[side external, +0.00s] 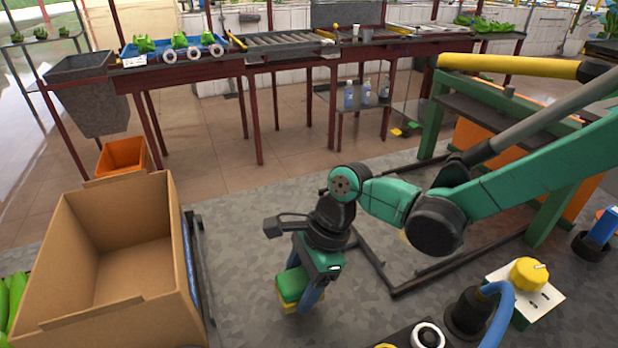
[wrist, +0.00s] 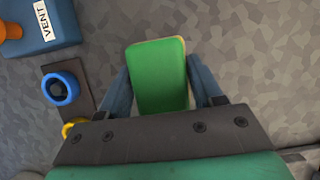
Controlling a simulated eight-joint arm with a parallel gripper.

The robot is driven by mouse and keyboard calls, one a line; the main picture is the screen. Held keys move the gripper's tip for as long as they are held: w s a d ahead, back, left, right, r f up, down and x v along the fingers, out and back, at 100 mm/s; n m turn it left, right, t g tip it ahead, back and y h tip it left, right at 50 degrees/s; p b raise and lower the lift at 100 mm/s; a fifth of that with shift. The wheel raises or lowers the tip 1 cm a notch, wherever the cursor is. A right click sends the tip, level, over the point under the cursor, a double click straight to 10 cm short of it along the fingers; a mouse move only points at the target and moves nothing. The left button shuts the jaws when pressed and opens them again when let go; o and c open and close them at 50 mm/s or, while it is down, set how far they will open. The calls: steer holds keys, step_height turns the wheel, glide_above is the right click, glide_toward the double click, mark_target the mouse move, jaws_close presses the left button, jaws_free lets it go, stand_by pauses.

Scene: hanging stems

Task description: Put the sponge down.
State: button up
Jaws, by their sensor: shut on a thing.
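The sponge (side external: 291,286) is a block with a green top and a yellow lower layer. My gripper (side external: 306,284) is shut on it, pointing down, in the middle of the side external view. In the wrist view the sponge's green face (wrist: 158,77) shows between the two blue fingers of my gripper (wrist: 159,85). Grey patterned floor (side external: 240,300) lies below it. I cannot tell how far the sponge is above the floor.
An open, empty-looking cardboard box (side external: 110,320) stands to the left. Near the front right are a white plate with a yellow knob (side external: 527,274), a black fitting with a blue hose (side external: 497,310) and a white ring (side external: 428,336). A blue VENT box (wrist: 45,30) shows in the wrist view.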

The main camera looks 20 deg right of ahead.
steer(key=shift+f, duration=1.1)
steer(key=o, duration=1.3)
steer(key=shift+f, duration=0.1)
steer(key=shift+o, duration=0.2)
steer(key=v, duration=1.1)
steer(key=s+d+r+n+t+h, duration=0.1)
steer(key=s+d+n+t+h, duration=0.1)
steer(key=d+n, duration=0.7)
steer(key=s+d+r+n+t+h, duration=0.2)
steer(key=d+n+t, duration=0.3)
steer(key=d+n, duration=0.4)
steer(key=shift+s+r+h, duration=0.2)
steer(key=shift+h, duration=0.1)
